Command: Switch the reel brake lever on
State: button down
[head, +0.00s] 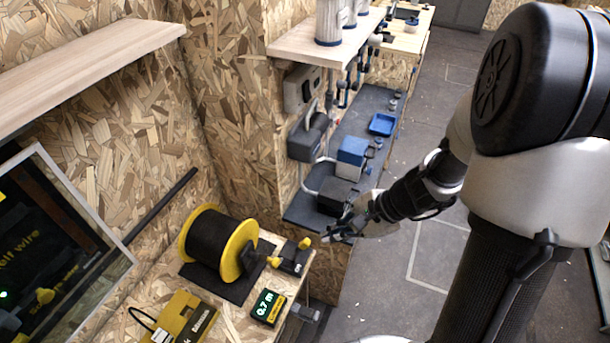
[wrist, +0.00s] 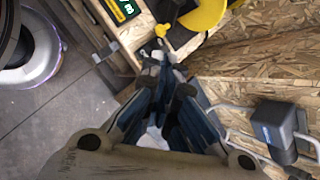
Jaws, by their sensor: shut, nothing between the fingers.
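The cable reel (head: 212,240), dark cable between yellow flanges, stands on a black plate on the wooden bench. To its right is a small black device (head: 291,259) with a yellow-tipped lever (head: 305,243), apparently the brake lever; its on or off marking is too small to read. In the wrist view, the yellow tip (wrist: 162,30) shows just beyond my fingertips, and a yellow reel flange (wrist: 206,14) at the top. My gripper (head: 328,238) is shut and empty, close to the right of the lever. I cannot tell whether it touches it.
A length display (head: 267,307) reading 0.7 m and a yellow box (head: 180,319) sit at the bench front. Behind, a dark shelf (head: 372,103) holds blue and grey items against the chipboard wall. Open floor (head: 440,250) lies right of the bench.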

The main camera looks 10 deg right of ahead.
aim_at(303, 246)
jog(key=d+f+m+t, duration=0.1)
jog(key=d+f+m, duration=0.2)
jog(key=f, duration=0.3)
jog(key=d+f+m+t+p, duration=0.1)
jog(key=d+f+m, duration=0.3)
jog(key=f+m, duration=0.2)
jog(key=shift+w+d+f, duration=0.3)
jog(key=shift+w+f, duration=0.1)
jog(key=shift+f, duration=0.2)
jog(key=w+a+f+b, duration=0.4)
jog(key=w+a+f, duration=0.1)
jog(key=a, duration=0.3)
jog(key=shift+w+a+f, duration=0.15)
jog(key=shift+w+f, duration=0.15)
jog(key=shift+w, duration=0.2)
jog(key=shift+r, duration=0.1)
jog(key=shift+w+a+r+h+p, duration=0.15)
jog(key=shift+r+h+p, duration=0.1)
jog(key=shift+h+p, duration=0.25)
